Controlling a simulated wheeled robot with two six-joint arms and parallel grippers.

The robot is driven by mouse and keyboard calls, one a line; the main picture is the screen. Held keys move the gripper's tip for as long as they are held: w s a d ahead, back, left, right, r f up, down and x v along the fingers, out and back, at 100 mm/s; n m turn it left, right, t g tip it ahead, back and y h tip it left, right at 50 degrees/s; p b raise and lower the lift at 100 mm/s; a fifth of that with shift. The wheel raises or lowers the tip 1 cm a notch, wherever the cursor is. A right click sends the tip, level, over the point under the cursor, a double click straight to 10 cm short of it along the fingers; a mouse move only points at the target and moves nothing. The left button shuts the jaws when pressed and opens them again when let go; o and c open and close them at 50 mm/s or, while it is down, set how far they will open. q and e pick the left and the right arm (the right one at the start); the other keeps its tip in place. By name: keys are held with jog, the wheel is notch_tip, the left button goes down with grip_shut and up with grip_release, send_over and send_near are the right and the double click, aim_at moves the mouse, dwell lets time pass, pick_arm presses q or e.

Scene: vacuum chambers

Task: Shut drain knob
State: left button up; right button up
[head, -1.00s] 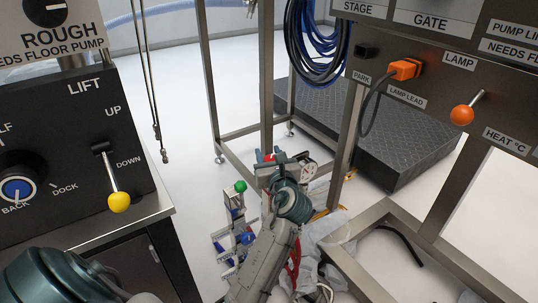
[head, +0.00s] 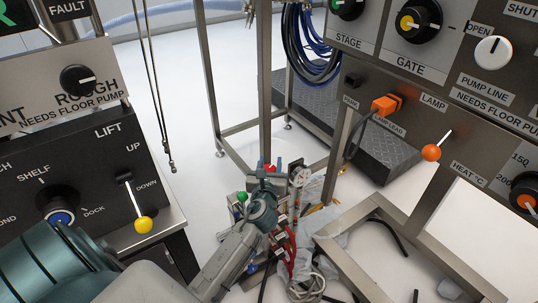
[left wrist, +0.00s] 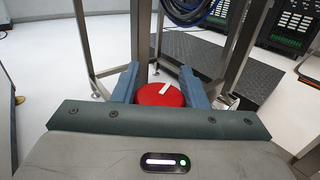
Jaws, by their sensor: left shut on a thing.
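Any label by the knob is hidden or too small to read. My right gripper is not in view.
A metal frame (head: 207,80) rises behind. A lift panel (head: 100,175) with a yellow-tipped lever is at left, a lamp and gate panel at right. Cables lie on the floor.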

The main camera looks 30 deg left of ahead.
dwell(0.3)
pick_arm(q)
jog(key=o, duration=1)
